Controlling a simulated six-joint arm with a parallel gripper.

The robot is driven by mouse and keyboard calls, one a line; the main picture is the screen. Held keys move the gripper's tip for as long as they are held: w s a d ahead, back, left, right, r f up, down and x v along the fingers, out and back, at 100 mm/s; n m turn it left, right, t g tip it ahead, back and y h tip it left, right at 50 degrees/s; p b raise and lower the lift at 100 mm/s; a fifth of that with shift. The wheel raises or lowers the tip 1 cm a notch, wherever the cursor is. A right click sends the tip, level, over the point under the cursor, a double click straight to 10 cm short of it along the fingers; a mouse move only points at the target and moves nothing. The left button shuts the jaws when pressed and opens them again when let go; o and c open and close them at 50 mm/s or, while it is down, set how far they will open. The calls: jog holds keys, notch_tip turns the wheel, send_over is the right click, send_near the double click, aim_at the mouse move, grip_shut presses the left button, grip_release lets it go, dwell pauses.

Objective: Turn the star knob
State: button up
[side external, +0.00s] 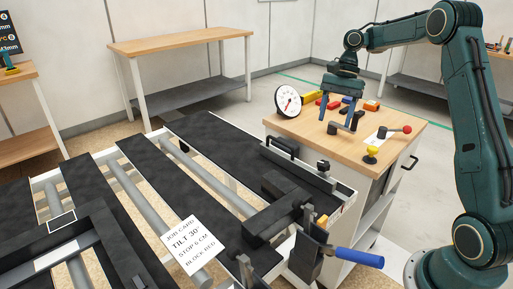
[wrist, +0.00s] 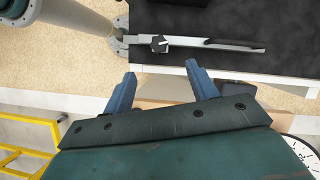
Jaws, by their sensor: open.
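A small black knob (side external: 323,166), which looks like the star knob, sits on the right end rail of the tilting table in the side view. In the wrist view the knob (wrist: 159,43) shows a pale mark and stands beside a dark bar handle (wrist: 235,44). Its lobes are too small to make out clearly. My gripper (side external: 338,116) is open and empty, pointing down above the wooden cabinet top, behind and above the knob. In the wrist view its two blue fingers (wrist: 161,76) are apart, with the knob beyond the gap between them and not touched.
The wooden cabinet top (side external: 400,148) holds a round dial gauge (side external: 288,101), a yellow knob (side external: 371,154), a red-ball lever (side external: 401,129) and small coloured tools. A blue-handled lever (side external: 355,257) juts out at the table's front corner. A job card (side external: 193,247) lies on the slats.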

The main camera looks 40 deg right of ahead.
jog(key=shift+d+r, duration=0.2)
jog(key=shift+r, duration=0.15)
dwell(0.4)
jog(key=s+a+r+n+t+h, duration=0.1)
jog(key=s+a+r+n, duration=0.3)
jog(key=a, duration=0.4)
jog(key=s+a+r+n+t+h, duration=0.1)
jog(key=s+a+r+n+t, duration=0.15)
jog(key=a+r, duration=0.45)
jog(key=s+a+f+n+t+h, duration=0.1)
jog(key=s+n, duration=0.3)
jog(key=s, duration=0.4)
jog(key=s+a+f+n+t+h, duration=0.1)
jog(key=s+a+f+n+t, duration=0.1)
jog(key=s, duration=0.6)
jog(key=shift+s+f+n, duration=0.4)
jog(key=shift+f+n, duration=0.45)
jog(key=shift+n, duration=0.3)
